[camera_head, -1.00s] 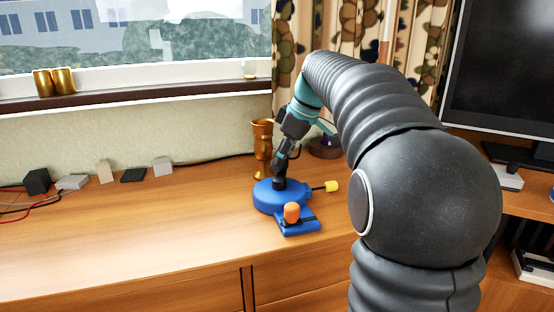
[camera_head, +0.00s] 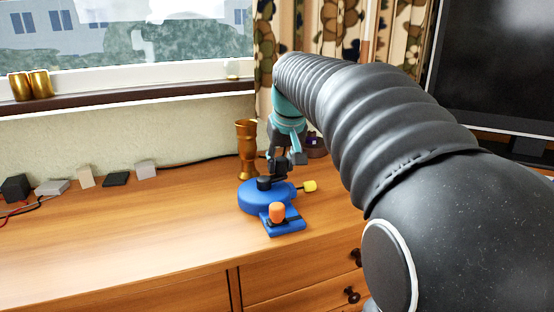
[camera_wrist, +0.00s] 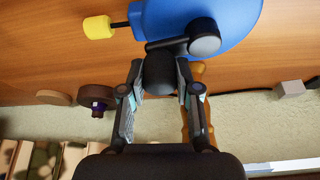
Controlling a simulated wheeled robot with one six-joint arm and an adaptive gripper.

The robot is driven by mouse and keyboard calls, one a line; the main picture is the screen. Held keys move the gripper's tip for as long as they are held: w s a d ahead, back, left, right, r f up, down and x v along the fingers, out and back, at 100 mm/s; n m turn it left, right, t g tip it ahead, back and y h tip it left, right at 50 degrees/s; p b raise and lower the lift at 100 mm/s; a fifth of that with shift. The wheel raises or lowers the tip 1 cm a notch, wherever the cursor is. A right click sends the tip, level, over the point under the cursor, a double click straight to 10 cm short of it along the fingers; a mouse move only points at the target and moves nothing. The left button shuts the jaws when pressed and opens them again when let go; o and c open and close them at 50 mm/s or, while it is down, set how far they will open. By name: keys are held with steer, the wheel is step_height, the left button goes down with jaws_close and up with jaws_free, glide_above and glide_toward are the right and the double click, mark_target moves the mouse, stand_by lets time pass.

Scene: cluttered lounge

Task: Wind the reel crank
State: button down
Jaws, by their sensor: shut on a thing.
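The reel (camera_head: 258,200) is a blue round drum on a blue base on the wooden cabinet top. It has a black hub (camera_head: 264,183) on top, an orange knob (camera_head: 277,211) in front and a yellow knob (camera_head: 309,186) on a rod at right. In the wrist view, a black crank arm (camera_wrist: 172,43) runs from the hub (camera_wrist: 204,42) to a dark crank knob (camera_wrist: 158,76). My gripper (camera_wrist: 160,88) is shut on this knob, one finger each side. In the head view my gripper (camera_head: 284,163) is behind and right of the hub.
A gold goblet (camera_head: 247,150) stands close behind the reel. A dark round object (camera_head: 316,147) is at its right rear. Small blocks (camera_head: 86,177) and cables lie along the wall at left. A large screen (camera_head: 495,70) stands at right. The cabinet top left of the reel is clear.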

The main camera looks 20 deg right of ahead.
steer(key=m, duration=0.2)
steer(key=s+m+h, duration=0.1)
steer(key=m, duration=0.1)
steer(key=s+m+g+h, duration=0.1)
steer(key=m, duration=0.1)
steer(key=shift+s+a, duration=0.15)
steer(key=shift+s, duration=0.05)
stand_by(0.4)
steer(key=c, duration=0.8)
jaws_free()
steer(key=v, duration=1.2)
steer(key=shift+a+f, duration=0.1)
steer(key=shift+a, duration=0.05)
